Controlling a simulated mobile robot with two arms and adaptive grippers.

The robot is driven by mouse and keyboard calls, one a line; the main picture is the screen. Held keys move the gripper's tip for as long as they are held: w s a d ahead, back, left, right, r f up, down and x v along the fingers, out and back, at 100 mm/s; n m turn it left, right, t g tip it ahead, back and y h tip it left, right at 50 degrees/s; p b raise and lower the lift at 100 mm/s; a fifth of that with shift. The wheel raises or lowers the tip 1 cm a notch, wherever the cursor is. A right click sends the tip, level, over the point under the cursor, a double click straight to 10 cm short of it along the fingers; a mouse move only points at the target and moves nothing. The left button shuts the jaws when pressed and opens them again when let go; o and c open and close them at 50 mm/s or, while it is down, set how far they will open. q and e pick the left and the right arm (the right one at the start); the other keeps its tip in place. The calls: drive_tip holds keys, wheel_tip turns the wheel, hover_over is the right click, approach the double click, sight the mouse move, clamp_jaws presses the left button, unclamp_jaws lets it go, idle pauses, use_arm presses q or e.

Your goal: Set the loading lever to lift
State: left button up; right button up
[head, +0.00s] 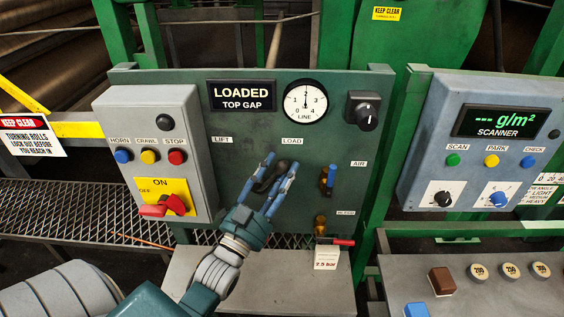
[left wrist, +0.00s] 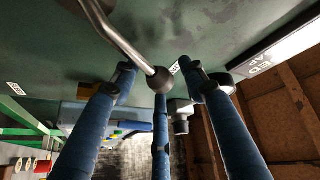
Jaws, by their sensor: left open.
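The loading lever (head: 263,184) is dark and sits on the green panel (head: 240,165) below the LOAD label (head: 291,141). My left gripper's fingers partly hide it. The LIFT label (head: 222,139) is to the left. In the left wrist view the lever is a bent metal rod with a dark ball knob (left wrist: 160,80). My left gripper (head: 281,162) is open, its fingers spread on either side of the knob. I cannot tell whether any finger touches it. The display (head: 241,95) above reads LOADED, TOP GAP. My right gripper is not in view.
Left of the lever is a grey button box (head: 160,110) with a red switch (head: 165,206). A round gauge (head: 306,101), a black knob (head: 367,115) and a blue air valve handle (head: 329,180) are to the right. A grey shelf (head: 300,285) juts out below.

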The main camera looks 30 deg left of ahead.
use_arm(q)
drive_tip(key=shift+w+r, duration=0.15)
drive_tip(key=shift+w, duration=0.45)
clamp_jaws()
drive_tip(key=shift+a, duration=0.1)
